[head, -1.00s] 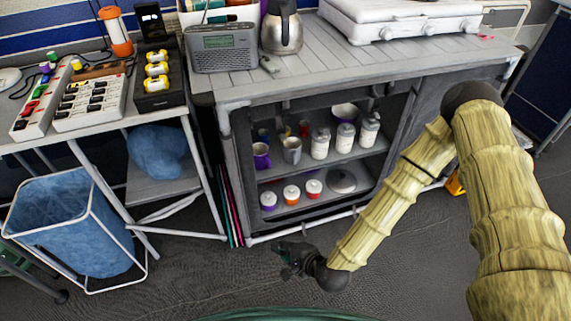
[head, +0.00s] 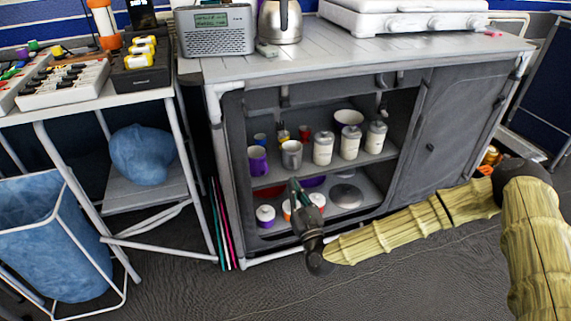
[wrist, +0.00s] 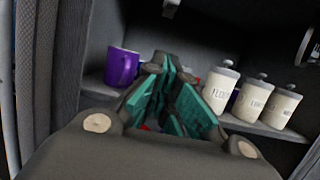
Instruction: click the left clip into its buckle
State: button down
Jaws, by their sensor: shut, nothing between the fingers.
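A short dark strap piece (head: 284,92) hangs from the top edge of the cabinet opening, left of centre. It may be the left clip, but it is too small to tell clip from buckle. A similar piece (head: 381,84) hangs at the right. In the wrist view a small hanging piece (wrist: 172,4) shows at the top edge, mostly cut off, and a round-ended one (wrist: 307,46) at the right. My gripper (head: 295,190) is shut and empty, pointing up before the lower shelf, below the left strap. Its teal-lined fingers (wrist: 172,88) show in the wrist view.
The cabinet holds a purple mug (head: 257,160), a grey mug (head: 291,154), lidded white canisters (head: 323,148) and a bowl (head: 348,117). Above stand a radio (head: 215,32), kettle (head: 281,20) and stove (head: 400,18). A side table (head: 150,193) stands at left.

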jog(key=w+a+r+b, duration=0.2)
jog(key=w+r+b, duration=0.2)
jog(key=w+r, duration=0.3)
jog(key=shift+w+a, duration=0.4)
jog(key=shift+w, duration=0.5)
jog(key=shift+r, duration=0.1)
